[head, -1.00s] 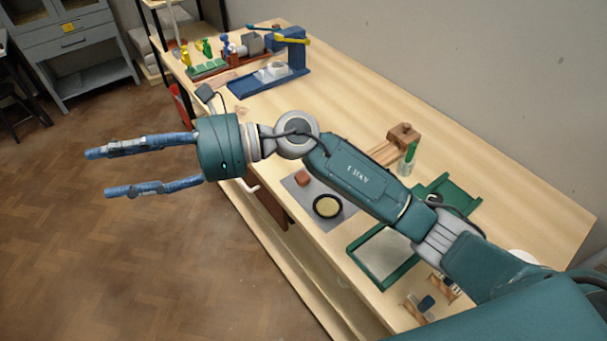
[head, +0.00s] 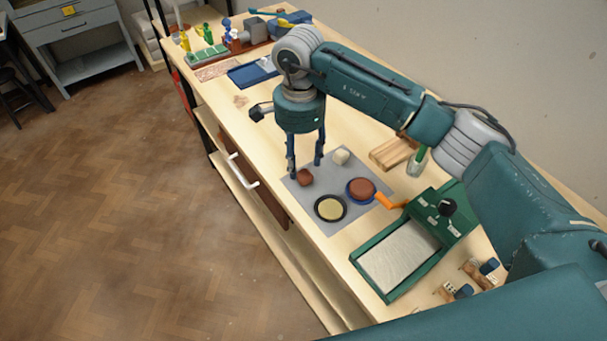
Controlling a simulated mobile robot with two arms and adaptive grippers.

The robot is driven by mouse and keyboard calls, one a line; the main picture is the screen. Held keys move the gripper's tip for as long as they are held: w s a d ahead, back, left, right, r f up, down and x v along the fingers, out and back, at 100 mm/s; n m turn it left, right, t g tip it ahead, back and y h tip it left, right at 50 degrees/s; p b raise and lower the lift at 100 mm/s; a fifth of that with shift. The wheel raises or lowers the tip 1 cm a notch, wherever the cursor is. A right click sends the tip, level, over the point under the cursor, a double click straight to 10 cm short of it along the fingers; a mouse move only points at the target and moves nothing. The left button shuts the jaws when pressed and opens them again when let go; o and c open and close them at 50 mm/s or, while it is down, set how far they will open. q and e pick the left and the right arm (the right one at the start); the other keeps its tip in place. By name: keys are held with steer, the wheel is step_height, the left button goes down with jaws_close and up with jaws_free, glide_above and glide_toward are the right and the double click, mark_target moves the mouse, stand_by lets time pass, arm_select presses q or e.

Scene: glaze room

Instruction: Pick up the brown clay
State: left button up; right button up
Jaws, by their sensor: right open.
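The brown clay (head: 304,178) is a small reddish-brown lump near the left corner of a grey mat (head: 311,190) on the wooden bench. My right gripper (head: 305,168) points down over it, open and empty. One fingertip is close to the clay's left side and the other shows just behind it to the right. I cannot tell whether either finger touches the clay. My left gripper is out of view.
On the mat are a white lump (head: 341,156), a blue dish with a brown disc (head: 361,188) and a black dish with cream contents (head: 330,208). A green framed tray (head: 358,259) stands at the right front. The bench's front edge is close to the clay.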

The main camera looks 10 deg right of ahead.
mark_target(302, 180)
step_height(302, 180, down, 5)
steer(key=p, duration=0.2)
steer(key=shift+s+d+p, duration=0.1)
steer(key=shift+d+p, duration=0.05)
steer(key=shift+p, duration=0.25)
steer(key=shift+f, duration=0.25)
jaws_close()
